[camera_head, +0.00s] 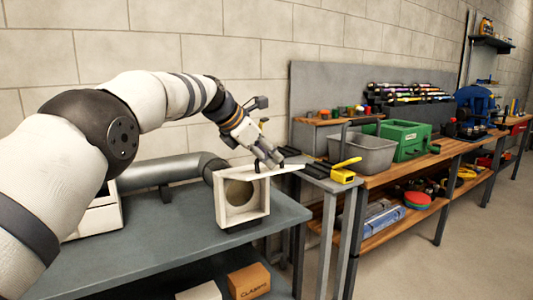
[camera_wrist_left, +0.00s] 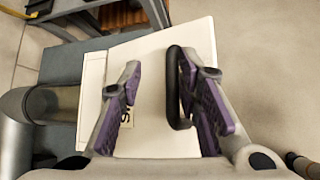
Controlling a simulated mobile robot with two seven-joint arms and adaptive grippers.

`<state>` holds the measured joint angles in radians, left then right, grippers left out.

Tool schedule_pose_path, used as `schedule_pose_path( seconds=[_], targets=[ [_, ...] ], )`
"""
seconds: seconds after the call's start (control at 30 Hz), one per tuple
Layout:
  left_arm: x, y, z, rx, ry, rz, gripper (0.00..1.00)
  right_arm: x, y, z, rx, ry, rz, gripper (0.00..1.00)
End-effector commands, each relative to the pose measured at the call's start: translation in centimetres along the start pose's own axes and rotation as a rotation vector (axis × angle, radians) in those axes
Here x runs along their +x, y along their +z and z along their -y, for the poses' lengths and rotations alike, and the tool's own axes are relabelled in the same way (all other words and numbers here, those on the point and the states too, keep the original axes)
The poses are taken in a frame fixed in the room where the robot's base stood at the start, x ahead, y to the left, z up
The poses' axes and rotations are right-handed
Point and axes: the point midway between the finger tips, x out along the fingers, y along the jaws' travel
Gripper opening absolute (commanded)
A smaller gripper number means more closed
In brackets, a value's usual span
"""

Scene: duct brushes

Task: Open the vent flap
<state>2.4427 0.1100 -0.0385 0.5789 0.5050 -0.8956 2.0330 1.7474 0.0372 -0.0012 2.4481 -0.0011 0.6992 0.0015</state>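The vent box (camera_head: 221,203) is a white square frame at the end of a grey duct, and its round opening shows in the head view. Its white flap (camera_head: 292,168) stands swung up, roughly level with the box top and seen nearly edge-on. In the left wrist view the flap (camera_wrist_left: 152,138) fills the middle, with a black loop handle (camera_wrist_left: 175,88). My left gripper (camera_head: 268,161) is at the flap; in its wrist view the gripper (camera_wrist_left: 163,88) has its fingers apart, the handle between them, close to the right finger. A label is partly hidden behind the left finger.
The grey duct (camera_head: 170,169) lies along the blue-grey table (camera_head: 150,243), with a cardboard box (camera_head: 249,281) below. To the right, a wooden bench holds a grey bin (camera_head: 362,153), a green toolbox (camera_head: 404,141) and a yellow tool (camera_head: 344,172). Open floor lies at front right.

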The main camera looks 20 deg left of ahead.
Motion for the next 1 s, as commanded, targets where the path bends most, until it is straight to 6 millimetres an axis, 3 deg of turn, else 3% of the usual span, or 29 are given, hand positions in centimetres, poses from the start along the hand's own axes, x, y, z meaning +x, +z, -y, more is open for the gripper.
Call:
schedule_pose_path(
  seconds=[0.27, 0.7, 1.0],
  targets=[
    [-0.7, 0.3, 0.0, 0.0, 0.0, 0.004, 0.3, 0.0, 0.0, 0.0, 0.0, 0.0, -0.001, 0.4],
    [-10.8, 0.1, 0.0, 0.0, 0.001, 0.003, 0.3, 0.0, 0.0, 0.0, 0.0, 0.0, -0.001, 0.4],
    [-12.2, 0.0, 0.0, 0.0, 0.0, 0.001, 0.3, 0.0, 0.0, 0.0, 0.0, 0.0, -0.001, 0.4]
  ],
)
